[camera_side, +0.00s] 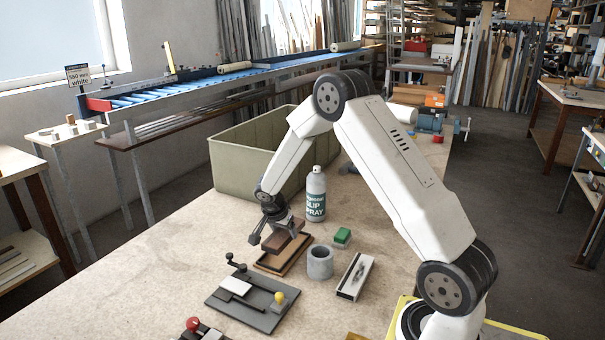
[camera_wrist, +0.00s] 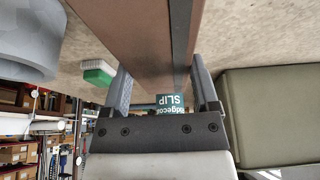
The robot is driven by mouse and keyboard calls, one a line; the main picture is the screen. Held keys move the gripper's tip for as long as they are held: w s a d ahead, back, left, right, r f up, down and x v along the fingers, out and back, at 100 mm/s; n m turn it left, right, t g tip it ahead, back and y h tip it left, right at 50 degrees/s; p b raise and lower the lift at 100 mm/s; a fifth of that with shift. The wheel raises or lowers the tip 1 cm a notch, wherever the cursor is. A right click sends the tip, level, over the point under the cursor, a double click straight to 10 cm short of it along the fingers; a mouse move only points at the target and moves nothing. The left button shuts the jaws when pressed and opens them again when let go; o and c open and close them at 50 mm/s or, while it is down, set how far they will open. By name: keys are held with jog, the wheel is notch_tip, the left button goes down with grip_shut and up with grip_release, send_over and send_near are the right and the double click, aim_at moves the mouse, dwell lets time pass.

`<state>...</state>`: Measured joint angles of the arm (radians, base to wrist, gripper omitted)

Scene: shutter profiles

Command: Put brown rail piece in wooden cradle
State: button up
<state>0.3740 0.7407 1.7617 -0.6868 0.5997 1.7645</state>
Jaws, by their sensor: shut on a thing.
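The brown rail piece (camera_side: 288,243) is held between the fingers of my gripper (camera_side: 277,228), which is shut on it. The wooden cradle (camera_side: 268,266) is a shallow brown frame on the bench, directly under the piece in the side view. The piece overlaps the cradle there, and I cannot tell whether they touch. In the wrist view the rail piece (camera_wrist: 140,38) runs lengthwise between the two fingers of my gripper (camera_wrist: 163,85), with a dark strip along its right side. I cannot make out the cradle in the wrist view.
A spray bottle (camera_side: 315,195) and a large olive bin (camera_side: 235,163) stand behind the cradle. A grey cup (camera_side: 320,263), green block (camera_side: 342,237) and pale box (camera_side: 356,277) are to its right. A grey plate fixture (camera_side: 250,303) lies in front. The bench is clear at left.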

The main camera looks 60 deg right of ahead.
aim_at(285, 251)
jog(key=shift+f, duration=1.4)
jog(key=shift+f, duration=0.6)
jog(key=o, duration=1.3)
jog(key=shift+s+f, duration=0.1)
jog(key=shift+s, duration=0.05)
jog(key=shift+a+r, duration=0.1)
jog(key=shift+r, duration=0.75)
jog(key=v, duration=1.1)
jog(key=shift+a+r, duration=0.1)
jog(key=shift+r, duration=0.25)
